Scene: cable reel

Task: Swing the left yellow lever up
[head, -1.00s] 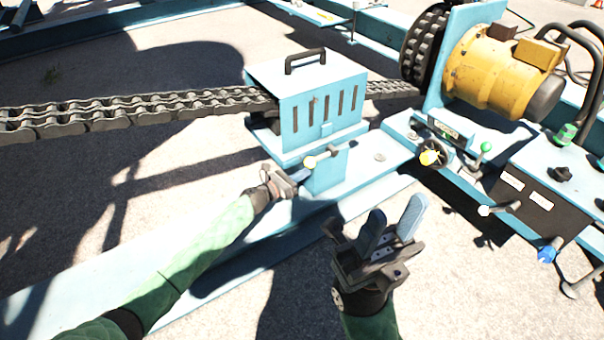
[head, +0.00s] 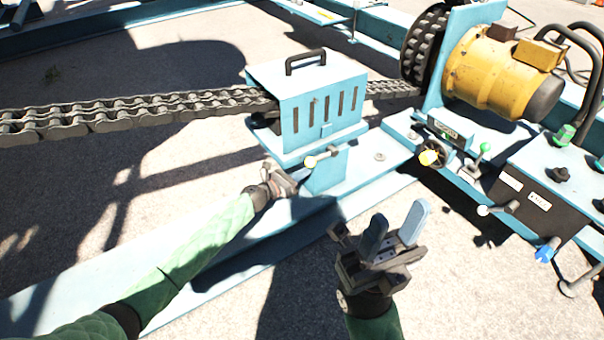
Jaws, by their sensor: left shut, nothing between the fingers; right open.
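The left yellow lever (head: 311,161) is a short handle on the front of the blue post under the slotted chain guard. My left gripper (head: 292,185) is shut and empty, just left of and below the lever's yellow end, beside the post. It looks apart from the lever, though the gap is small. My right gripper (head: 396,222) is open and empty, with blue fingers pointing up, above the ground in front of the blue beam.
The blue slotted guard (head: 322,105) with a black handle stands above the lever, and a heavy chain (head: 150,110) runs through it. A yellow motor (head: 490,70) and a control panel (head: 535,200) with several levers and knobs stand at the right.

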